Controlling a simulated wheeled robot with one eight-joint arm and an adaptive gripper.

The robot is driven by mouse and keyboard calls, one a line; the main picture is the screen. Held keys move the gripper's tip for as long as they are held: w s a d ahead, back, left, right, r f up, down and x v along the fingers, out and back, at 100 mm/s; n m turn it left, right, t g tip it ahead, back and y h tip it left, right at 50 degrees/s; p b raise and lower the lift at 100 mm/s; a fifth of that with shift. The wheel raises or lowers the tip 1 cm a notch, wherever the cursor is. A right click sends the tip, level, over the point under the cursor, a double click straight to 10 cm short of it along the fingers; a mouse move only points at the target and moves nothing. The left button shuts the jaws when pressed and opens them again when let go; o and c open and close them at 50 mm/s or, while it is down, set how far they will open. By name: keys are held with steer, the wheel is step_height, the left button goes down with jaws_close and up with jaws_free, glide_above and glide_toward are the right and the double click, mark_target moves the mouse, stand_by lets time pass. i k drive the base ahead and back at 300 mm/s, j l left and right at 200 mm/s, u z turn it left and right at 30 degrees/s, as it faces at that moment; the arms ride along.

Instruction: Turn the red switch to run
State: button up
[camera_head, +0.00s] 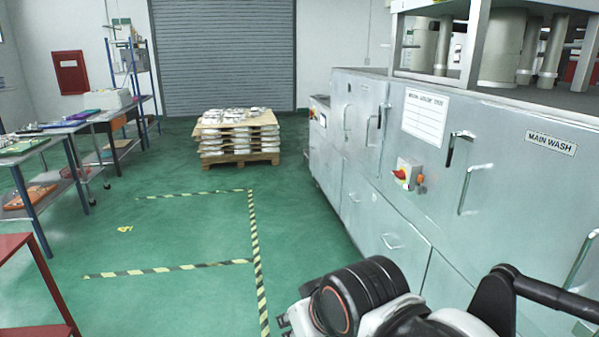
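The red switch (401,174) is a small red knob on a light box fixed to the front of the grey wash machine (350,160), right of centre in the head view. A smaller orange-red part (420,179) sits just right of it. The knob's exact angle and any run marking are too small to read. My arm shows at the bottom right, black and white, well below and nearer than the switch and apart from it. My gripper's fingers cannot be made out, so whether they are open or shut is not shown.
The machine has bar handles (467,190) standing out from its doors and a "MAIN WASH" label (551,143). A pallet of castings (240,158) stands at the back. Workbenches (70,128) line the left, with a red table (35,285) nearer. The taped green floor between is clear.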

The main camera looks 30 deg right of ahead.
mark_target(401, 175)
steer(key=i+z, duration=0.35)
steer(key=z, duration=0.15)
steer(key=i+j+z, duration=0.25)
steer(key=z, duration=0.25)
steer(key=i+j+z, duration=0.3)
steer(key=z, duration=0.15)
